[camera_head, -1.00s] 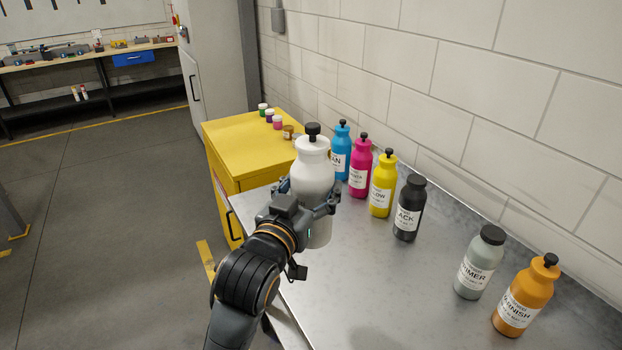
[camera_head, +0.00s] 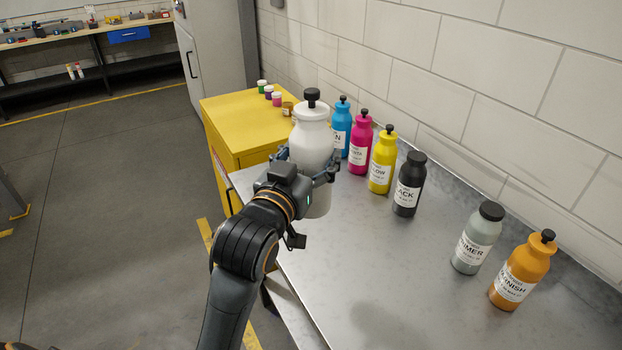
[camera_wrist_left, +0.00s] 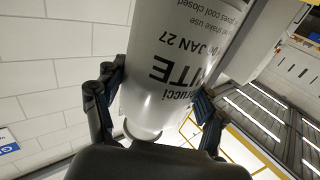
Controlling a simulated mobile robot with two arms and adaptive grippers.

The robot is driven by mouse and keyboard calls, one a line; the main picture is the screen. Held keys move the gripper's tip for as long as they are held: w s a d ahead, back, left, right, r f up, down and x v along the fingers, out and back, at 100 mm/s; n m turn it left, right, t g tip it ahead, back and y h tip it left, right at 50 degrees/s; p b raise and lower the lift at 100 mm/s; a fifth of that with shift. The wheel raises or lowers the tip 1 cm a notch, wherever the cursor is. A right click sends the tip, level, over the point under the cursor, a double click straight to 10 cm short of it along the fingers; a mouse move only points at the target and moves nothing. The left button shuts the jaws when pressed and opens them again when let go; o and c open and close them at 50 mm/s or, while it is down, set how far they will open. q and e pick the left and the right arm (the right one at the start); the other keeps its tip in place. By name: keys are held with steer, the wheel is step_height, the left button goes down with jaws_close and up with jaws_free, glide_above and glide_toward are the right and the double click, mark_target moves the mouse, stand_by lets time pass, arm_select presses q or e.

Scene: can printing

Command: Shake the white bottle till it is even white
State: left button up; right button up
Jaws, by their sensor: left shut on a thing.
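The white bottle (camera_head: 312,135) with a black cap is upright in the head view, above the near left part of the metal table. My left gripper (camera_head: 309,172) is shut around its middle, a finger on each side. In the left wrist view the bottle (camera_wrist_left: 185,45) fills the space between the fingers of my left gripper (camera_wrist_left: 152,100); its label text "ITE" and a date appear upside down. The bottle's surface looks white to light grey. My right gripper is not in view.
On the metal table (camera_head: 375,270) stand cyan (camera_head: 340,120), magenta (camera_head: 360,145), yellow (camera_head: 382,163), black (camera_head: 408,186), primer (camera_head: 475,240) and varnish (camera_head: 523,270) bottles, along the wall. A yellow cabinet (camera_head: 235,125) with small jars is behind. The table's front middle is clear.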

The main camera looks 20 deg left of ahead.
arm_select(q)
steer(key=f, duration=0.3)
steer(key=shift+w+d+f, duration=0.1)
steer(key=shift+w+d, duration=0.05)
steer(key=shift+d, duration=0.05)
steer(key=r, duration=0.5)
steer(key=shift+s+a+r, duration=0.15)
steer(key=shift+s+r, duration=0.05)
steer(key=shift+r, duration=0.35)
step_height(320, 180, down, 6)
steer(key=shift+w+f, duration=0.1)
steer(key=shift+w, duration=0.05)
steer(key=shift+r, duration=0.3)
